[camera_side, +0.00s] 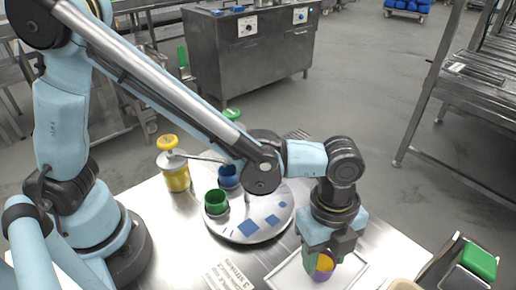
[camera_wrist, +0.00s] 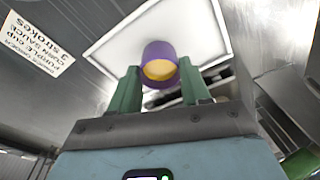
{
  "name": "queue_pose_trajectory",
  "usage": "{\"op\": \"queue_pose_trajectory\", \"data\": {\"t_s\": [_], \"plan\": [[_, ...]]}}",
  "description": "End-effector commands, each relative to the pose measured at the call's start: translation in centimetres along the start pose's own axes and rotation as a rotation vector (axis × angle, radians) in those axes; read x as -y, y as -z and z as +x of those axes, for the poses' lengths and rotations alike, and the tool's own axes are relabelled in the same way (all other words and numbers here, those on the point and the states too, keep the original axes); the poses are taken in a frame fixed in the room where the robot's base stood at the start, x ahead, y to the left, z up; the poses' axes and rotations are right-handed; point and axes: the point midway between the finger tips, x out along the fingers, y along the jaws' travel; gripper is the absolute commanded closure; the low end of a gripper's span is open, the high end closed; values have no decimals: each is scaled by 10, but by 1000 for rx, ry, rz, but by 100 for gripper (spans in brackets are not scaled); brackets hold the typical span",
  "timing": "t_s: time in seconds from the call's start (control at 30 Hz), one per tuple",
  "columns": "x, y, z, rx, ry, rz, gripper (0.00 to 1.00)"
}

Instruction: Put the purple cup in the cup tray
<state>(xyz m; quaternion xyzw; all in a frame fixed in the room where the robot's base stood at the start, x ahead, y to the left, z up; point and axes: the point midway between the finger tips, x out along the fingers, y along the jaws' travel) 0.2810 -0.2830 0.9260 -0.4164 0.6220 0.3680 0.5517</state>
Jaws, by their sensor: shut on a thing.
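The purple cup (camera_wrist: 158,54) is held between the green fingers of my gripper (camera_wrist: 160,78) in the wrist view, with yellow contents showing at its mouth. In the side view the cup (camera_side: 323,274) shows its purple and yellow below my gripper (camera_side: 322,262). The white cup tray (camera_wrist: 108,48) lies behind the cup in the wrist view; its rim (camera_side: 358,272) also shows in the side view, under my gripper. I cannot tell whether the cup touches the tray floor.
A round platter (camera_side: 276,208) with blue patches carries a green cup (camera_side: 215,201) and a blue cup (camera_side: 229,176). A yellow pump jar (camera_side: 176,178) stands behind it at left. A printed label (camera_side: 229,276) lies on the table. A green-topped box (camera_side: 479,262) is at right.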

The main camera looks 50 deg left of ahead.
Motion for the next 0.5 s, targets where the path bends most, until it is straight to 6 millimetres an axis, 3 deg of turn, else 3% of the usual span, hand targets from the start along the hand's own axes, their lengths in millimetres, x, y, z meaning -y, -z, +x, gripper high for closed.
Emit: {"op": "queue_pose_trajectory", "data": {"t_s": [0.47, 0.5], "plan": [[0, -1, 8, 0, 0, 0, 84], [0, -1, 8, 0, 0, 0, 49]]}}
